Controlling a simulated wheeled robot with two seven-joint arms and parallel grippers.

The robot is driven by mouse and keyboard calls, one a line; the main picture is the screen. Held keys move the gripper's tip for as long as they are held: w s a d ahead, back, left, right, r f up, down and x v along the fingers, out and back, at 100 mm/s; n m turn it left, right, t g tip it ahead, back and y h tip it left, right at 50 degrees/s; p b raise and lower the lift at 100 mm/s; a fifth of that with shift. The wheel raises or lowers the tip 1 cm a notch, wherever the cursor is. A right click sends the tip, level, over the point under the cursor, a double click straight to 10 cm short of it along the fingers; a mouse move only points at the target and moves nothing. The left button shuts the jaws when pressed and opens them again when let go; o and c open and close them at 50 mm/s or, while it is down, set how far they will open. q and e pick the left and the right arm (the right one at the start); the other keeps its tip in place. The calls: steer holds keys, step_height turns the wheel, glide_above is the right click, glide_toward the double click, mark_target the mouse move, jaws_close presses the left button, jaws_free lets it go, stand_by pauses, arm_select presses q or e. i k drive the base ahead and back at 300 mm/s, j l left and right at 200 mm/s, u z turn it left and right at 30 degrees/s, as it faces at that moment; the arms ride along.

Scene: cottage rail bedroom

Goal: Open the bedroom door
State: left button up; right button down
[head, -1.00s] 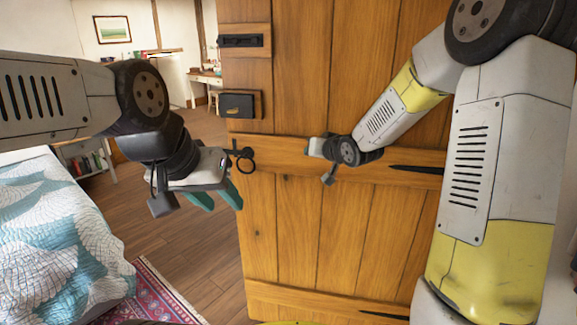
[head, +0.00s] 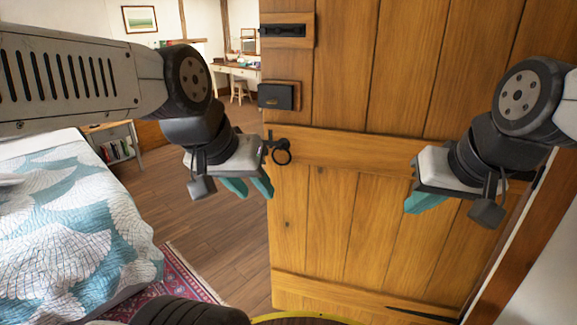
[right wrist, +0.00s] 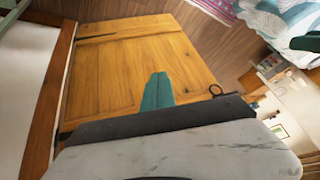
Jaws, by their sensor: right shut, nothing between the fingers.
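The wooden plank door (head: 345,210) stands ajar, with its free edge on the left and the room showing past it. My right gripper (head: 426,201) is in front of the door's right part, shut and empty. Its closed fingers (right wrist: 158,92) show against the door in the right wrist view.
A black lock box (head: 276,97) and a bolt (head: 284,31) sit on the door above the handle. A bed (head: 70,215) with a patterned quilt and a red rug (head: 185,275) are at left. Bare wooden floor (head: 215,235) lies between bed and door. The door frame (head: 535,240) is at right.

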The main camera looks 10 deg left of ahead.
mark_target(366, 85)
steer(key=i+j+z, duration=0.1)
steer(key=j, duration=0.6)
steer(key=i+j+z, duration=0.15)
steer(key=j, duration=0.6)
steer(key=i+j+z, duration=0.1)
steer(key=j, duration=0.6)
steer(key=i+j+z, duration=0.15)
steer(key=j, duration=0.6)
steer(key=i+j, duration=0.1)
steer(key=j, duration=0.2)
steer(key=i+j+z, duration=0.1)
steer(key=j, duration=0.2)
steer(key=i+j, duration=0.15)
steer(key=j, duration=0.2)
steer(key=i+l, duration=0.1)
steer(key=i+z, duration=0.05)
